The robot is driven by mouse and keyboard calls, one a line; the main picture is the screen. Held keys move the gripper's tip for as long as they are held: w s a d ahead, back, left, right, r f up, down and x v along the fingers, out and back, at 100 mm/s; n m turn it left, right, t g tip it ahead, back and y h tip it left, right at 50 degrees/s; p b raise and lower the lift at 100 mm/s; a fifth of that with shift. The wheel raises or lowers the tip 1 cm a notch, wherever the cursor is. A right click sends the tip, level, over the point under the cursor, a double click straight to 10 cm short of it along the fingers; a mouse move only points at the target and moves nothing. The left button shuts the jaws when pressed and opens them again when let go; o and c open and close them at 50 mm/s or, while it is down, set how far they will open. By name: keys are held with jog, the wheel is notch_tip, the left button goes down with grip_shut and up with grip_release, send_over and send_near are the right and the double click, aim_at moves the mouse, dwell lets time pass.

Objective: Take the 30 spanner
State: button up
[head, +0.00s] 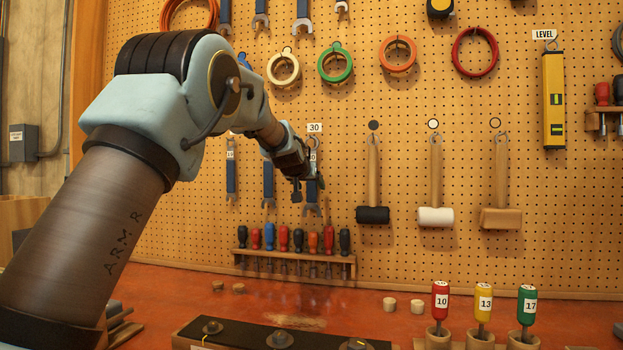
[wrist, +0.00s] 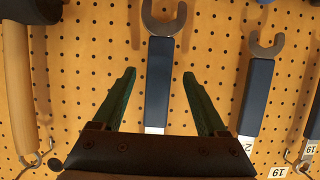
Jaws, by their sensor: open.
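The 30 spanner (head: 312,197) hangs on the pegboard under a tag reading 30 (head: 314,128). It has a blue handle and a grey open jaw at its lower end. My gripper (head: 308,186) is in front of it and hides part of its handle. In the wrist view, which is upside down, my open gripper (wrist: 159,74) has one finger on each side of the blue handle of the spanner (wrist: 160,75). Gaps show on both sides, so neither finger appears to touch it. The spanner's top end is hidden behind the gripper body.
A second blue spanner (wrist: 255,95) hangs close beside it, and a 19 spanner (head: 231,175) hangs farther left. A black mallet (head: 373,215) hangs to the right. A screwdriver rack (head: 295,262) sits below on the board. The bench (head: 400,300) is beneath.

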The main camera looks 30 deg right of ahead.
jog(key=shift+p+x, duration=0.3)
jog(key=shift+x, duration=1.05)
jog(key=shift+s, duration=0.1)
grip_shut()
